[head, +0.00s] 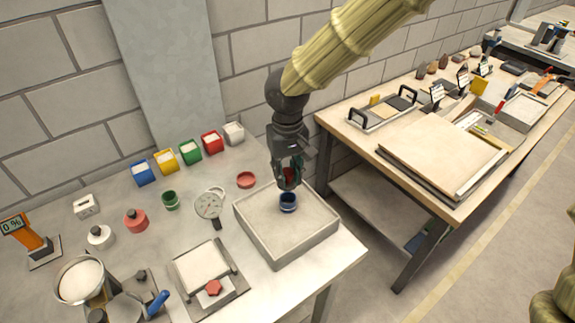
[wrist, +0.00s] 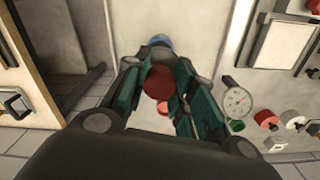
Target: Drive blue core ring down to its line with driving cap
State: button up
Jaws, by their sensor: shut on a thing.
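The blue core ring (head: 288,202) stands in the pale sand of the square tray (head: 252,240). My gripper (head: 290,180) is directly above it, with its fingers shut on a dark red piece, which looks like the driving cap (wrist: 159,83). In the wrist view my gripper (wrist: 162,88) has the red cap between its green-padded fingers, and the blue ring (wrist: 160,41) shows just beyond it. I cannot tell whether the cap touches the ring. The ring's line is too small to make out.
A red dish (head: 246,180), a round dial gauge (head: 209,206), a green cup (head: 170,200) and a red knobbed piece (head: 136,220) stand left of the tray. Coloured bins (head: 190,152) line the back. A second bench (head: 440,150) stands to the right.

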aim_at(288, 182)
jog(key=shift+s+f, duration=0.1)
jog(key=shift+s, duration=0.15)
jog(key=shift+w+d+f+b, duration=0.1)
jog(key=shift+w+f+b, duration=0.15)
jog(key=shift+f+b, duration=0.25)
jog(key=shift+w+f+b, duration=0.2)
jog(key=shift+f+b, duration=0.1)
jog(key=shift+f, duration=0.3)
jog(key=shift+s+f+b, duration=0.3)
jog(key=shift+f+b, duration=0.2)
jog(key=shift+b, duration=0.05)
jog(key=shift+w+f, duration=0.2)
jog(key=shift+f, duration=0.05)
jog(key=shift+s, duration=0.1)
jog(key=shift+r, duration=0.1)
jog(key=shift+f+b, duration=0.45)
jog(key=shift+f, duration=0.55)
jog(key=shift+c, duration=0.2)
jog(key=shift+f+p, duration=0.35)
jog(key=shift+f, duration=0.2)
dwell(3.1)
